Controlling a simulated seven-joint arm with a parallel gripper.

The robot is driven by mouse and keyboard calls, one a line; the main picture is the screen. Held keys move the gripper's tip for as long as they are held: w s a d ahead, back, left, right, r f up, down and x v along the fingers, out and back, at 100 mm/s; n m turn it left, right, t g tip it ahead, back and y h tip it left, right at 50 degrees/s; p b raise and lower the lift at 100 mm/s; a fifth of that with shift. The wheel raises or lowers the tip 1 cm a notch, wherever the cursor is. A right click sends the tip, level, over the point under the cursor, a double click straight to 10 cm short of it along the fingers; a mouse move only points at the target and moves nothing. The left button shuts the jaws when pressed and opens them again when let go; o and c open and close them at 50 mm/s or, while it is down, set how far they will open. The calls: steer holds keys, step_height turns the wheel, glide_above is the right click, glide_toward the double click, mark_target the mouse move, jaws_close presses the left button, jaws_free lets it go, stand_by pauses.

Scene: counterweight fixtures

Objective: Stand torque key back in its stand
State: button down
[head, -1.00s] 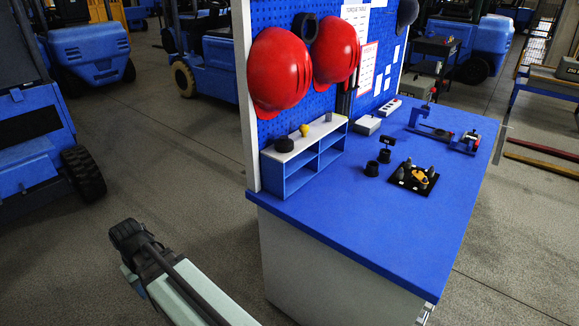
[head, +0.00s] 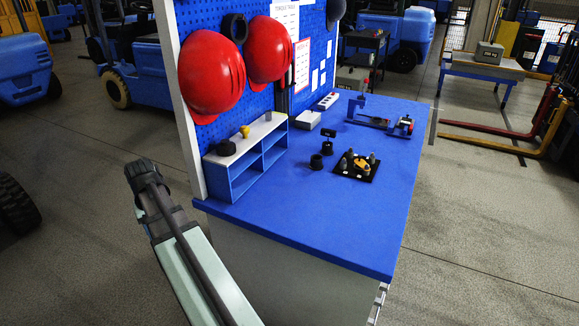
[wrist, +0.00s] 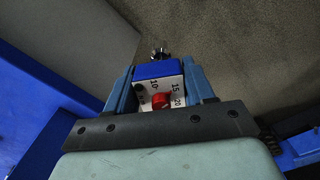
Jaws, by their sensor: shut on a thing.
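In the wrist view my gripper (wrist: 158,88) is shut on the torque key (wrist: 158,93). The key's end shows as a blue and white block with a red knob and the numbers 10, 15 and 20. A small metallic tip shows beyond it. In the head view my arm's end is left of the bench, over the floor; the fingers and key cannot be made out there. Two black round holders stand on the bench, a front one (head: 316,161) and a rear one (head: 327,148) by a small black sign (head: 328,133). I cannot tell which is the key's stand.
The blue bench top (head: 340,220) is clear in front. A blue shelf unit (head: 245,160) stands at its left edge below red helmets (head: 212,70). A black plate (head: 355,175) with several small parts lies right of the holders. A blue fixture (head: 380,118) stands behind.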

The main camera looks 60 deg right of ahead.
steer(key=s+d+r+m, duration=0.3)
steer(key=s+d+r, duration=0.15)
steer(key=d, duration=1.05)
steer(key=s+d+r+m, duration=0.35)
steer(key=s+d, duration=0.25)
steer(key=d, duration=1)
steer(key=s+d+r+m, duration=0.3)
steer(key=s+d+r, duration=0.15)
steer(key=d, duration=1.05)
steer(key=s+d+m, duration=0.1)
steer(key=s+d, duration=0.3)
steer(key=d, duration=0.5)
steer(key=s+d+m, duration=0.1)
steer(key=s+d, duration=0.4)
steer(key=d, duration=0.4)
step_height(320, 180, down, 10)
steer(key=shift+w+a, duration=0.15)
steer(key=shift+a, duration=0.15)
steer(key=shift+f, duration=0.55)
steer(key=shift+c, duration=2)
jaws_free()
steer(key=shift+r, duration=0.1)
